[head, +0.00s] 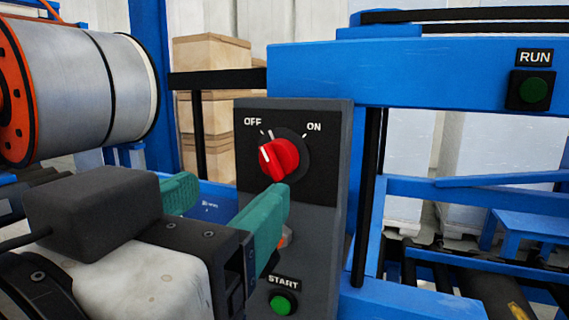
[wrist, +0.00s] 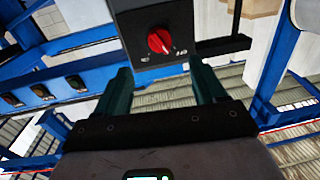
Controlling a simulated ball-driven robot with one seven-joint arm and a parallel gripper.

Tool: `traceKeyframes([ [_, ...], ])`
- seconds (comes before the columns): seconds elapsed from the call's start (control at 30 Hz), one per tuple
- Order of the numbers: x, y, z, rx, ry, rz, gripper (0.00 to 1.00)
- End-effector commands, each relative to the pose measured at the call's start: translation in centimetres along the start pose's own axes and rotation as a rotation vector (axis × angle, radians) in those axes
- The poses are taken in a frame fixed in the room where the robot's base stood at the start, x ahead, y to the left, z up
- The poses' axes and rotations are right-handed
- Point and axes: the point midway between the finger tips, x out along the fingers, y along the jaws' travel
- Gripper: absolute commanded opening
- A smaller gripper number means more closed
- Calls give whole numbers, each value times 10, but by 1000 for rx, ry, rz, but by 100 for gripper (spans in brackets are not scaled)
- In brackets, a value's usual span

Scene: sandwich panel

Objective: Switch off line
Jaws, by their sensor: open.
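A red rotary knob (head: 279,158) sits on a dark control panel (head: 325,200) between the labels OFF, at left, and ON, at right. Its white mark points up and left, toward the OFF side. My gripper (head: 228,198) has green fingers, open and empty, in front of the panel and below left of the knob. In the wrist view, the knob (wrist: 159,40) is upside down, ahead of and between the open fingers (wrist: 161,72), apart from them. The near finger hides part of the lower panel, where a bit of orange shows.
A green START button (head: 283,303) is low on the panel. A green RUN button (head: 533,90) is on the blue frame (head: 430,75) at right. A metal coil (head: 90,85) stands at left, with cardboard boxes (head: 212,70) behind. Rollers (head: 470,280) lie lower right.

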Motion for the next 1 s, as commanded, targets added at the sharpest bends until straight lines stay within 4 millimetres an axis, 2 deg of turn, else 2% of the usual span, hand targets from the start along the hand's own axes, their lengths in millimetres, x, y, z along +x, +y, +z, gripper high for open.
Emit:
traceKeyframes([
  [0.3, 55, 1, -2, -3, -2, 3, 70],
  [0.5, 85, 1, -1, -3, -2, 2, 70],
  [0.7, 99, 0, 1, -2, -2, 0, 70],
  [1.0, 101, 0, 1, -2, -2, 0, 70],
])
